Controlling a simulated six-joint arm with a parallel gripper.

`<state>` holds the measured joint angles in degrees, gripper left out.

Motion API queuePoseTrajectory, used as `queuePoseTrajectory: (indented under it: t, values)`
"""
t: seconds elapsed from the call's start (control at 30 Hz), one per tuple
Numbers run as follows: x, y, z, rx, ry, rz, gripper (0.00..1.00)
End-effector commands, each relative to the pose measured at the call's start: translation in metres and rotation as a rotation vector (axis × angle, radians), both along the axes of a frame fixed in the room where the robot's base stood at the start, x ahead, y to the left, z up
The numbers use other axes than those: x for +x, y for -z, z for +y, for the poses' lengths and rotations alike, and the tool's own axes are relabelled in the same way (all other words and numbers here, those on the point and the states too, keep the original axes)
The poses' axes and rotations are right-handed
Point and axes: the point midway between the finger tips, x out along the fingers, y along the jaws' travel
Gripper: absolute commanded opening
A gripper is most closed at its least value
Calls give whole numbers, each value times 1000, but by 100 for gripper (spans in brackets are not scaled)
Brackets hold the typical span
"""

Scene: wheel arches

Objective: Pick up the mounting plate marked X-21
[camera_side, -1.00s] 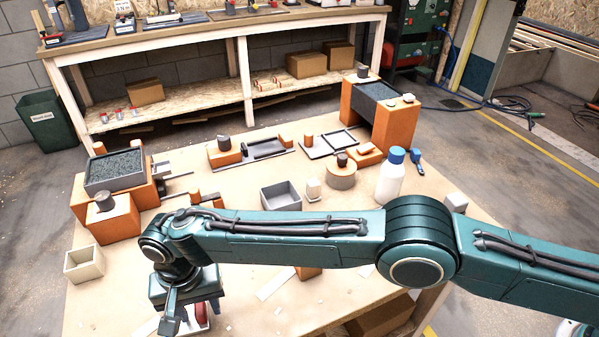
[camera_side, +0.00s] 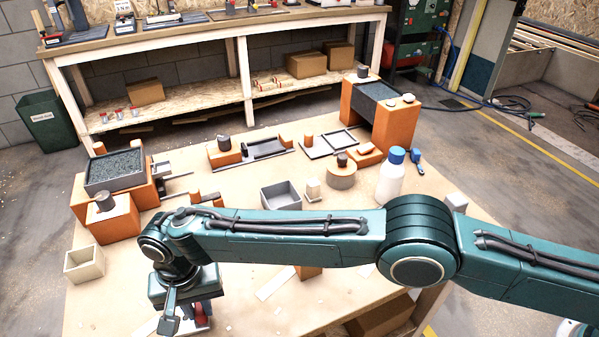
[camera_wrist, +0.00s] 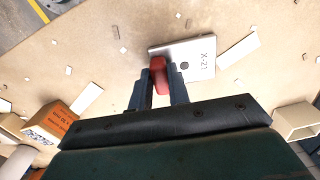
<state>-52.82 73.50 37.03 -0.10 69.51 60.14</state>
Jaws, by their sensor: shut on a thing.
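The mounting plate marked X-21 (camera_wrist: 200,60) is a pale flat plate with dark lettering, a dark hole and a red grip block (camera_wrist: 158,72). In the wrist view it lies at or just above the table, beyond my gripper (camera_wrist: 158,88). My gripper's two blue-grey fingers are shut on the red block of the plate, one finger on each side. In the side view my gripper (camera_side: 196,315) is low at the table's front left, with a bit of red at its fingers. The plate is mostly hidden there. I cannot tell whether it touches the table.
A pale open box (camera_side: 84,264) stands left of my arm. An orange block with a dark cylinder (camera_side: 112,220) stands behind it. A grey open bin (camera_side: 281,196) and a white bottle with blue cap (camera_side: 391,178) stand beyond the arm. Paper scraps lie around the plate.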

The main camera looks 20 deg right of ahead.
Motion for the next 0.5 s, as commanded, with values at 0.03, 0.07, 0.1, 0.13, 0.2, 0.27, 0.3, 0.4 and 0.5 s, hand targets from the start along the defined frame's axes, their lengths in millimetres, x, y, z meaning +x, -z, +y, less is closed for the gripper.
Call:
queuePoseTrajectory:
  t: [0.03,0.07,0.1,0.13,0.2,0.27,0.3,0.4,0.5]
  values:
    - [0,-3,1,3,0,-2,0]
    - [0,-5,1,3,0,-2,0]
    - [1,-8,1,4,0,-2,0]
    - [1,-11,1,4,0,-2,0]
    - [1,-18,1,3,0,-2,0]
    - [1,-25,1,4,0,-2,0]
    - [1,-31,1,5,0,-4,0]
    - [1,-46,1,5,0,-4,0]
    - [1,-62,1,5,0,-4,0]
